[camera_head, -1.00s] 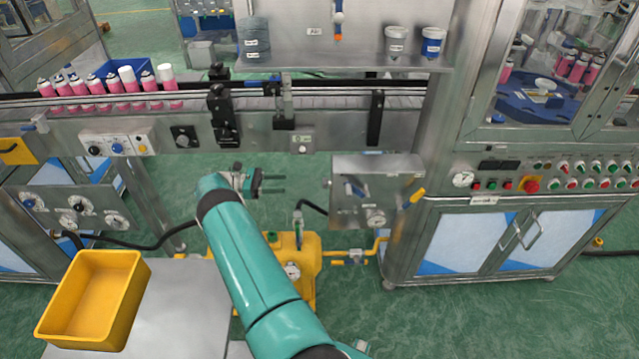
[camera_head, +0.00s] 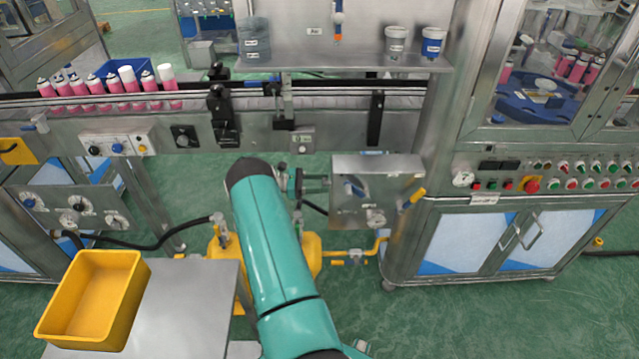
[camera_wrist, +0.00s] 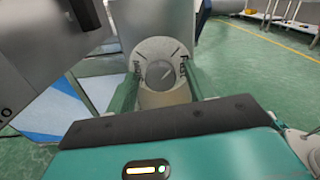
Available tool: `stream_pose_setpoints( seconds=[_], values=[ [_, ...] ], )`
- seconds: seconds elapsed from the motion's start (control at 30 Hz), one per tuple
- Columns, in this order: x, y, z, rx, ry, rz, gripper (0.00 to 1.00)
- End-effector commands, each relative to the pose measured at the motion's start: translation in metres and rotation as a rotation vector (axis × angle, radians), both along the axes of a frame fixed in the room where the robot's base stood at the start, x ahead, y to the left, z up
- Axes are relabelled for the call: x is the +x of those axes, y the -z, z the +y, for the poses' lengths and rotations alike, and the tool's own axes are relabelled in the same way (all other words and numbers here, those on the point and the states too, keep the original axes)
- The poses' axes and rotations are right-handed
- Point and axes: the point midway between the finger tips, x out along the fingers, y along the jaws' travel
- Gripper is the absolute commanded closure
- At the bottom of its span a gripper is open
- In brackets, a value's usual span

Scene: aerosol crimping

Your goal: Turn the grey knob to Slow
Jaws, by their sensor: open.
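The grey knob (camera_wrist: 160,72) shows in the wrist view at the centre of a pale round dial on a grey metal face. A short mark on it points up and right, towards the lettering that seems to read Fast. The lettering on the left of the dial is too blurred to read. My gripper (camera_wrist: 158,92) is open, with a green finger on each side of the dial's lower part; contact cannot be told. I cannot make out the knob there.
The conveyor (camera_head: 330,122) runs above and behind. A steel cabinet (camera_head: 460,237) stands right. A yellow bin (camera_head: 92,300) sits on a table at lower left.

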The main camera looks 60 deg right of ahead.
Motion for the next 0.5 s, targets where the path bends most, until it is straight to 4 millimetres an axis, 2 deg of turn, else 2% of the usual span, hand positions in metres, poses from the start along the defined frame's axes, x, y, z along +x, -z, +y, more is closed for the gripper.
stream_pose_setpoints(
  seconds=[0.23, 0.27, 0.47, 0.5],
  values=[
    [-0.001, 0.0001, -0.0005, 0.0, 0.0, 0.0, 0.46],
    [-0.001, 0.0001, -0.0005, 0.0, 0.0, 0.0, 0.5],
    [-0.0008, 0.0001, -0.0004, 0.0, 0.0, 0.0, 0.9],
    [-0.0008, 0.0001, -0.0004, 0.0, 0.0, 0.0, 0.91]
  ],
)
